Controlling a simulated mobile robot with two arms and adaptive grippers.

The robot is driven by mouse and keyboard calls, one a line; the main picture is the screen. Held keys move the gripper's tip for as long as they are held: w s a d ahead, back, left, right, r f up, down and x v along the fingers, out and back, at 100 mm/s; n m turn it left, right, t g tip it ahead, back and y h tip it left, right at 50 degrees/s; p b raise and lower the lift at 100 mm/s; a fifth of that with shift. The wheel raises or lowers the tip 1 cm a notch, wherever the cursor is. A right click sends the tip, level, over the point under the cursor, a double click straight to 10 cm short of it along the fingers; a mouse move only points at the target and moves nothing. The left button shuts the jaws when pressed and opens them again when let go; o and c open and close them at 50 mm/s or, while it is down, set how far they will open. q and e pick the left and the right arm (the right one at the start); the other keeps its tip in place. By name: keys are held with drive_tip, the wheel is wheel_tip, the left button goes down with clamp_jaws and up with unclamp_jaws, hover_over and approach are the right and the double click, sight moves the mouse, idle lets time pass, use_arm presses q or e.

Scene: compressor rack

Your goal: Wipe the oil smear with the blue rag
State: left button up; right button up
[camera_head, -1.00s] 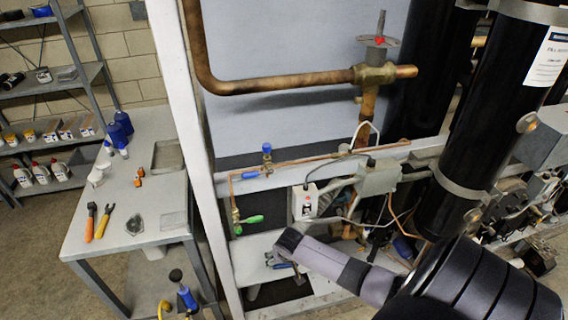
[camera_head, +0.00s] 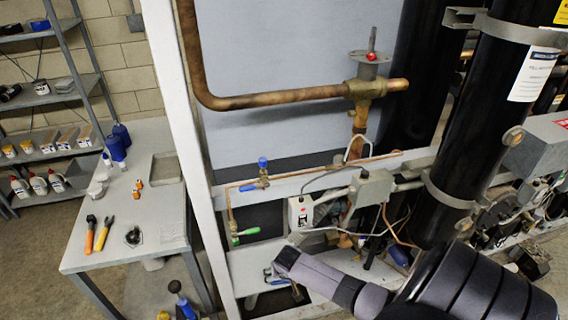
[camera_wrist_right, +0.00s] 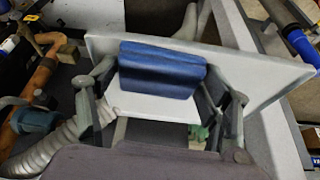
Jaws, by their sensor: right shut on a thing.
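The blue rag (camera_wrist_right: 162,68) is a folded block in the right wrist view, held between the two fingers of my right gripper (camera_wrist_right: 160,88). It lies over or just above a pale shelf plate (camera_wrist_right: 130,103); I cannot tell whether it touches. In the head view my right gripper (camera_head: 272,277) is low at the rack's front, over the pale lower shelf (camera_head: 245,262), mostly hidden behind my own wrist. I cannot make out the oil smear in either view. My left gripper is not in view.
A grey control box (camera_head: 374,188) and a thin copper line with a green-handled valve (camera_head: 246,232) sit just above my gripper. A black cylinder (camera_head: 470,130) stands at right. A bench (camera_head: 150,235) with tools stands left of the white rack post (camera_head: 180,100).

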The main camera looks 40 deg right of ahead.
drive_tip(key=shift+w+d+f, duration=0.15)
drive_tip(key=shift+w+d, duration=0.2)
drive_tip(key=shift+w, duration=0.15)
drive_tip(key=shift+w+d+f, duration=0.1)
drive_tip(key=shift+w+d, duration=0.1)
drive_tip(key=shift+w, duration=0.2)
drive_tip(key=shift+w+d+b, duration=0.4)
drive_tip(key=shift+w+d, duration=0.05)
drive_tip(key=shift+w, duration=0.3)
drive_tip(key=shift+w+d+b, duration=0.35)
drive_tip(key=shift+w+d, duration=0.05)
drive_tip(key=shift+w, duration=0.35)
drive_tip(key=shift+r, duration=0.2)
wheel_tip(320, 180, up, 6)
drive_tip(key=p, duration=0.7)
drive_tip(key=shift+w+r, duration=0.15)
